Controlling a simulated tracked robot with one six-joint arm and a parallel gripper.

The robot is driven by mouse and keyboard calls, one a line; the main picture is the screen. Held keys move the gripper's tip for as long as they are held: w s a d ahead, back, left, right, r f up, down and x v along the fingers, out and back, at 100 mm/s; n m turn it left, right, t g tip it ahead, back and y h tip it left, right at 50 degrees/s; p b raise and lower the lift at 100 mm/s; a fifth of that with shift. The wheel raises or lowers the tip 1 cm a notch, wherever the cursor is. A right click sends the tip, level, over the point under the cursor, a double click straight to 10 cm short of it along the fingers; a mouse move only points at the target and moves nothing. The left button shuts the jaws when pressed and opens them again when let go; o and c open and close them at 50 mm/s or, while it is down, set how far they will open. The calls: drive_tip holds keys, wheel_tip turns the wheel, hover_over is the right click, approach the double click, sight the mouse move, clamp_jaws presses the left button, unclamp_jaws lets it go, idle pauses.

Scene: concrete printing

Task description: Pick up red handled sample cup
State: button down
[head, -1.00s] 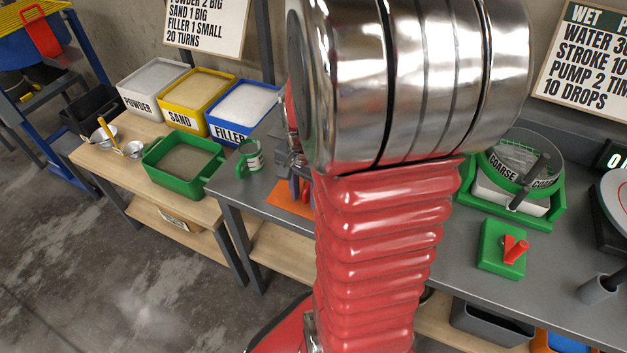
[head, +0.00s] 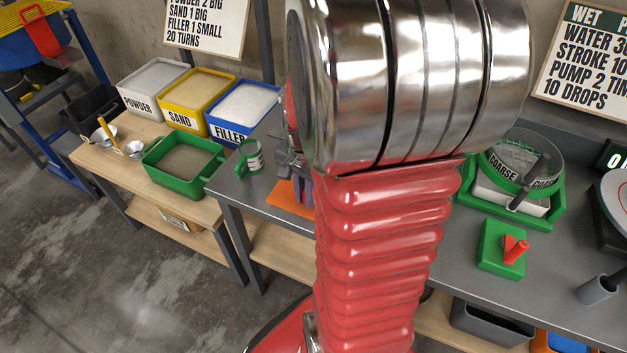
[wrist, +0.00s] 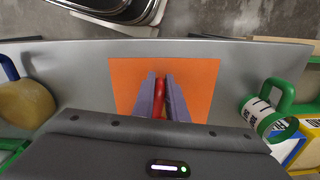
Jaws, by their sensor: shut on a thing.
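In the wrist view, my gripper (wrist: 160,78) has its two purple fingers closed on either side of a red handle (wrist: 160,102). The handle lies over an orange mat (wrist: 195,75) on the grey bench. The cup body is mostly hidden behind the fingers and gripper housing, so I cannot tell whether it touches the mat. In the head view, my gripper (head: 298,190) shows partly at the left of my arm, above the orange mat (head: 288,207). The cup is hidden there.
A green mug with a white label (wrist: 262,118) stands right of the mat. A tan round thing with a blue handle (wrist: 27,104) is at the left. In the head view, a green tray (head: 180,181) and bins stand left; a green block with a red lever (head: 498,251) stands right.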

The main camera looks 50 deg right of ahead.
wheel_tip(320, 180, up, 10)
drive_tip(key=shift+r, duration=0.1)
idle(0.7)
idle(0.8)
